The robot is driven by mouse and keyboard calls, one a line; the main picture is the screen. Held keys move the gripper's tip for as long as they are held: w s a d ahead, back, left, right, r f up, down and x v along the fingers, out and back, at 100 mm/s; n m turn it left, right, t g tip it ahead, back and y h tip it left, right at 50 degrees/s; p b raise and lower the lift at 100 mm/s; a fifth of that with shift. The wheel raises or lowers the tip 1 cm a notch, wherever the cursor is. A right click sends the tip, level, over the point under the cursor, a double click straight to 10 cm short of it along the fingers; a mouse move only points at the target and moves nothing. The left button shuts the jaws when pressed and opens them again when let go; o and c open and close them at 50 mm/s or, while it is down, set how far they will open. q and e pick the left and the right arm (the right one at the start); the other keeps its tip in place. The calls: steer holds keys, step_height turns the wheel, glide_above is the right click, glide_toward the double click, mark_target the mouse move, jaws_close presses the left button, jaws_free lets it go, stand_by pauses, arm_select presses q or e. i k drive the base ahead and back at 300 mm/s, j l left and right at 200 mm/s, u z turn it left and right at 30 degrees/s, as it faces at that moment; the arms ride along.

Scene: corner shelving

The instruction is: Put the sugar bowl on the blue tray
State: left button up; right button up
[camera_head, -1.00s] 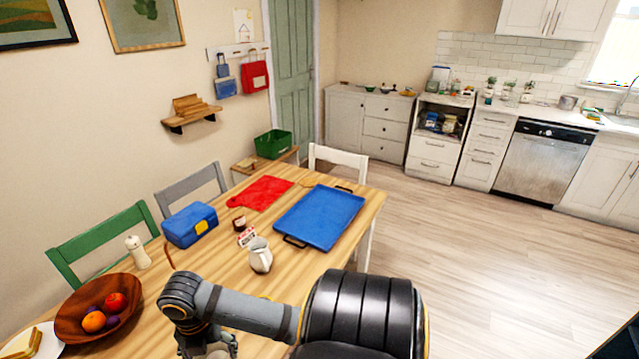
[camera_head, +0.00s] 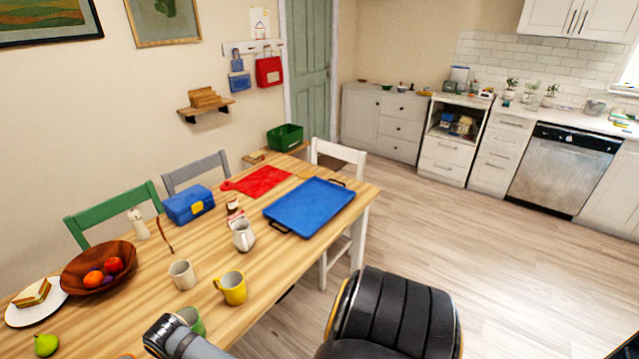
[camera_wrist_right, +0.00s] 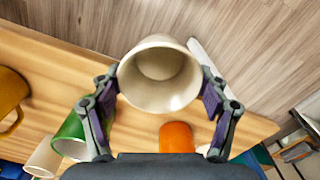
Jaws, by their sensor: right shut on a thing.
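The blue tray (camera_head: 310,207) lies flat and empty on the far right part of the table, with dark handles at its ends. In the right wrist view my right gripper (camera_wrist_right: 160,100) is shut on a cream, round, open-topped vessel, which I take for the sugar bowl (camera_wrist_right: 160,75). Its mouth faces the camera and it looks empty inside. It is over the table edge in that view; its height above the table cannot be told. In the head view only part of my arm shows at the bottom, and the gripper and bowl are out of frame. My left gripper is in neither view.
A yellow mug (camera_head: 231,288), white mug (camera_head: 182,274) and green mug (camera_head: 190,318) stand nearer.

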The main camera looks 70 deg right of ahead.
mark_target(305, 202)
steer(key=k+l+z, duration=0.15)
steer(key=l, duration=0.8)
steer(key=l+z, duration=0.15)
steer(key=l, duration=0.8)
